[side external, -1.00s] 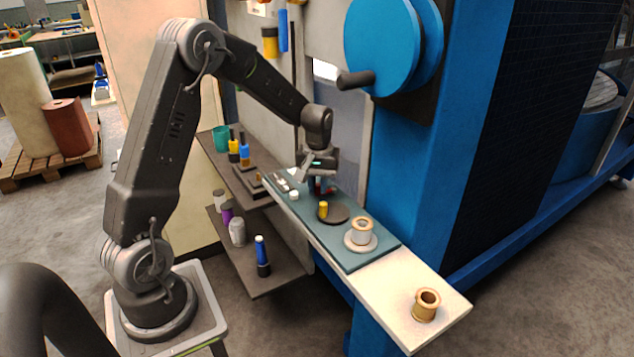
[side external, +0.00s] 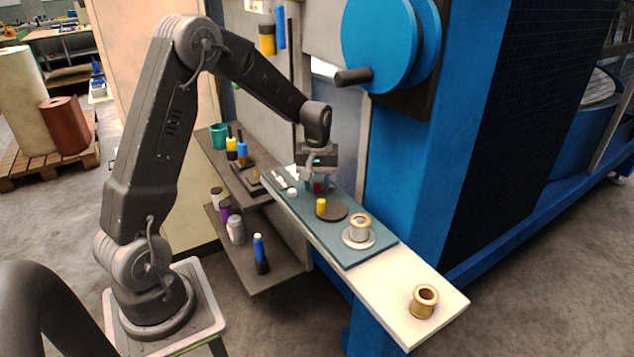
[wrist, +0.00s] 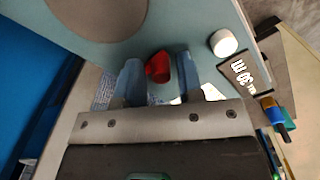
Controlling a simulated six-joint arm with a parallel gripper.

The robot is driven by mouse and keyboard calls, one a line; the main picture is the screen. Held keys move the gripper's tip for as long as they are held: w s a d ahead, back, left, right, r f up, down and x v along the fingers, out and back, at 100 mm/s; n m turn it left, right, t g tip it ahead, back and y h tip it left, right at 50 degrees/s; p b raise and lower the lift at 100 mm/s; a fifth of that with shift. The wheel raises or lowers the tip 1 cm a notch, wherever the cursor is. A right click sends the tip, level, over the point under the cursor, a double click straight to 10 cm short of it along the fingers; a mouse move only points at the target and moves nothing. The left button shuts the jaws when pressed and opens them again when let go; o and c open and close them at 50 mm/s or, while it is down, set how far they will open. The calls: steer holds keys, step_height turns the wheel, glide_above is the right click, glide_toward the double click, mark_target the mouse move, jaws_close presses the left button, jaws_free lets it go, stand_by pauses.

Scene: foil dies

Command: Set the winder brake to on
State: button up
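My gripper (side external: 317,184) points down over the far part of the teal mat (side external: 352,262) on the bench. In the wrist view its two blue-grey fingers (wrist: 158,78) are apart. A small red part (wrist: 158,66) sits between them, with a narrow gap showing on its right side; contact on the left is unclear. The red part also shows under the gripper in the side view (side external: 317,188). I cannot tell whether it is the winder brake, and no brake marking is readable. A large blue wheel (side external: 378,45) with a black handle (side external: 354,77) is on the machine above.
A dark disc (side external: 335,214) with a yellow piece (side external: 321,205) lies near the gripper. A spool (side external: 360,222) on a white dish and a brass spool (side external: 424,302) stand nearer the front. A white cap (wrist: 223,43) and dark label plate (wrist: 245,75) are close by.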

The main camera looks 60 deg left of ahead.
mark_target(317, 182)
steer(key=shift+o, duration=0.7)
step_height(317, 182, up, 14)
steer(key=s+d+r+m+t, duration=0.35)
steer(key=s+d+r, duration=0.25)
steer(key=d+r, duration=0.5)
steer(key=s+d+f+m+t, duration=0.1)
steer(key=s+d+f+m, duration=0.2)
steer(key=s, duration=0.4)
steer(key=s+d+f+m+t, duration=0.1)
steer(key=s+d+f+m, duration=0.3)
steer(key=s, duration=0.4)
steer(key=shift+d+f, duration=0.15)
steer(key=shift+f, duration=0.45)
